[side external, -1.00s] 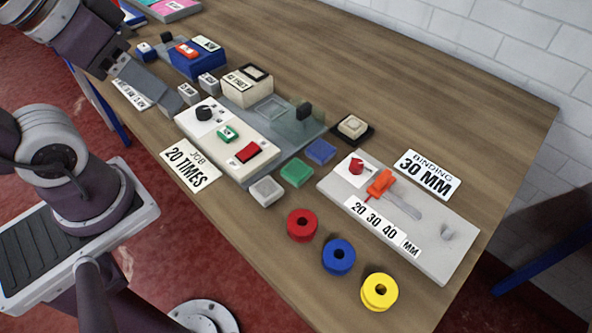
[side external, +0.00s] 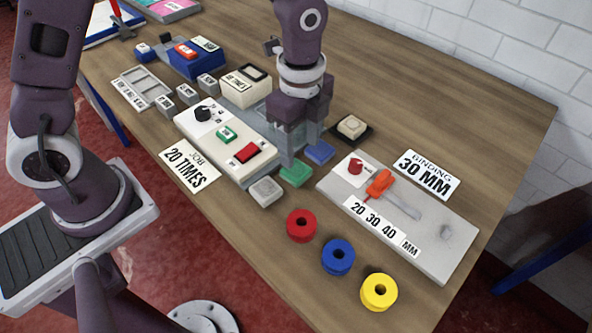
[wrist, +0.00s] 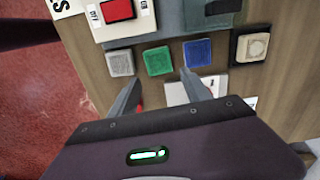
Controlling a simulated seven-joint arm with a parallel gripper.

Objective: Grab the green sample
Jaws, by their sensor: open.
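The green sample (side external: 296,174) is a small flat square block on the table, between a grey sample (side external: 266,191) and a blue sample (side external: 320,152). In the wrist view the green sample (wrist: 158,61) lies just beyond my fingertips, roughly between their lines. My gripper (side external: 299,154) points down above the samples, open and empty. In the side view one finger hides part of the green sample's back edge. In the wrist view my gripper (wrist: 161,79) shows its two fingers apart. I cannot tell the exact height of the fingertips above the sample.
A white control panel (side external: 187,124) with a dial and buttons stands close to the left. A beige sample sits on a black pad (side external: 366,138) behind. A grey plate (side external: 440,247) with an orange slider is on the right. Red (side external: 301,226), blue (side external: 338,257) and yellow (side external: 379,292) spools stand in front.

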